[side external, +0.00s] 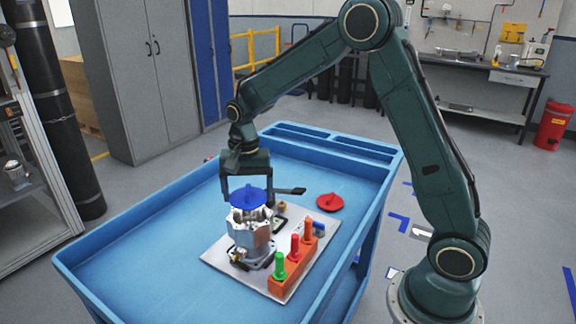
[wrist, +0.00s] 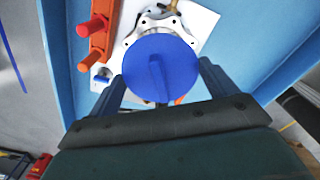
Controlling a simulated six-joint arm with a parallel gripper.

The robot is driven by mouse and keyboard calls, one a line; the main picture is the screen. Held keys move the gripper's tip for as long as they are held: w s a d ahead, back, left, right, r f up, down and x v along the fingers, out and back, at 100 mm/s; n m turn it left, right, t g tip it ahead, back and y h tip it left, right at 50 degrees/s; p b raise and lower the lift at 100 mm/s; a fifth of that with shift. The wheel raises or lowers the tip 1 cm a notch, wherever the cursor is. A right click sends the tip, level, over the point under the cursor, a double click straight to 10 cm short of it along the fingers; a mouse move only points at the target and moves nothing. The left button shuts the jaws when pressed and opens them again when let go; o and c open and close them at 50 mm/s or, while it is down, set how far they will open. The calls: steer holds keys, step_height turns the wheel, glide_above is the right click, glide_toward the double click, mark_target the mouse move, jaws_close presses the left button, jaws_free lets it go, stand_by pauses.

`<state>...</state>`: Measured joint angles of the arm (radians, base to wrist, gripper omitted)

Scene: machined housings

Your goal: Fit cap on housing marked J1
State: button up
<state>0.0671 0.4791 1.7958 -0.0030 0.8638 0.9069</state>
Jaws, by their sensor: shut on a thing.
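The blue cap (side external: 248,197) is a round disc with a raised rib across its top; in the wrist view the cap (wrist: 160,70) fills the middle. My gripper (side external: 247,192) is shut on the cap, one finger on each side; its fingers also show in the wrist view (wrist: 160,82). The silver metal housing (side external: 251,238) stands upright on a white plate (side external: 222,252), directly below the cap. In the wrist view the housing's scalloped flange (wrist: 147,27) shows beyond the cap, which hides the rest. I cannot tell whether the cap touches the housing. No J1 mark is readable.
A red cap (side external: 330,202) lies right of the housing at the plate's far edge. An orange block (side external: 291,272) with green and red pegs stands at the plate's front right. The blue cart tray (side external: 150,262) has raised rims and free room on the left.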

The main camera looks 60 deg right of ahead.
steer(key=shift+f, duration=1.35)
steer(key=shift+f, duration=1)
stand_by(2.6)
steer(key=o, duration=0.8)
steer(key=shift+o, duration=0.2)
steer(key=shift+r, duration=0.1)
steer(key=shift+r, duration=3.95)
